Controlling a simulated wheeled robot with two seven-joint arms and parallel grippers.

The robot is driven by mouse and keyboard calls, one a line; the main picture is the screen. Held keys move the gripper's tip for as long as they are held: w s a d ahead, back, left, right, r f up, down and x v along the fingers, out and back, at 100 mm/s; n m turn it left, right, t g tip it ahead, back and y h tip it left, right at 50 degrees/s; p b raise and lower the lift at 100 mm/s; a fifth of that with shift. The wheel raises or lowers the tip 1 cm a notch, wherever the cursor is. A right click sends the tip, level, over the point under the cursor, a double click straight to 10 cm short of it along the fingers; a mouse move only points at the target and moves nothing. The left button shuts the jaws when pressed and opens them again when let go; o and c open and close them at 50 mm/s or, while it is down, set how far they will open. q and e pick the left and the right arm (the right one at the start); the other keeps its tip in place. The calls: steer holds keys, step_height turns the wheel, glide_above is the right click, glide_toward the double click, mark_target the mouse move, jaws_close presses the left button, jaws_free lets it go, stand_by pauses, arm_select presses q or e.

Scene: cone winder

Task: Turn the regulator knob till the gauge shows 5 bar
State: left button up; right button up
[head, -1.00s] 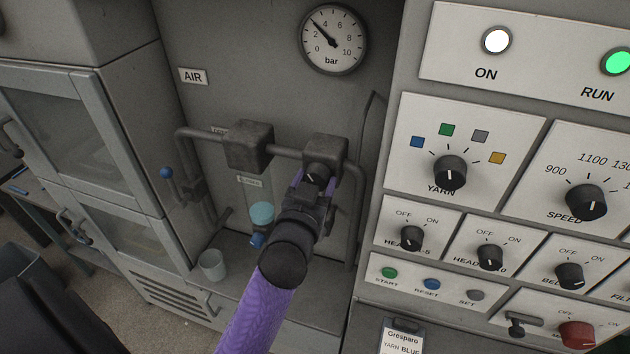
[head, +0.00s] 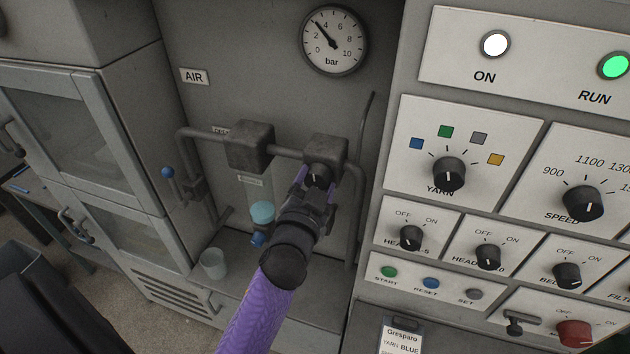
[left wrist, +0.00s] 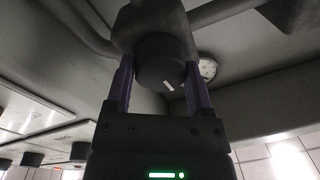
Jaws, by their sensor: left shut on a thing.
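The round pressure gauge (head: 334,62) is on the back wall at the top of the head view. Its needle points up-left, between 2 and 4, at about 3 bar. My left gripper (head: 316,182) is shut on this knob. In the left wrist view, the purple fingers (left wrist: 160,80) lie on both sides of the knob (left wrist: 160,58), and its white mark shows slanted. The gauge's edge (left wrist: 208,69) shows there, too small to read. My right gripper is not in view.
A second pipe block (head: 250,146) and a blue-ended lever (head: 167,173) are to the left. A cup (head: 214,264) stands on the ledge below. The control panel with the yarn knob (head: 449,174) is close on the right.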

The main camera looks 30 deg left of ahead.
arm_select(q)
steer(key=m, duration=0.3)
steer(key=shift+m, duration=0.4)
steer(key=shift+m+t, duration=0.3)
steer(key=shift+m, duration=2.1)
steer(key=o, duration=1.2)
steer(key=shift+o, duration=0.2)
steer(key=b+v, duration=0.2)
steer(key=v, duration=0.8)
steer(key=shift+a, duration=0.1)
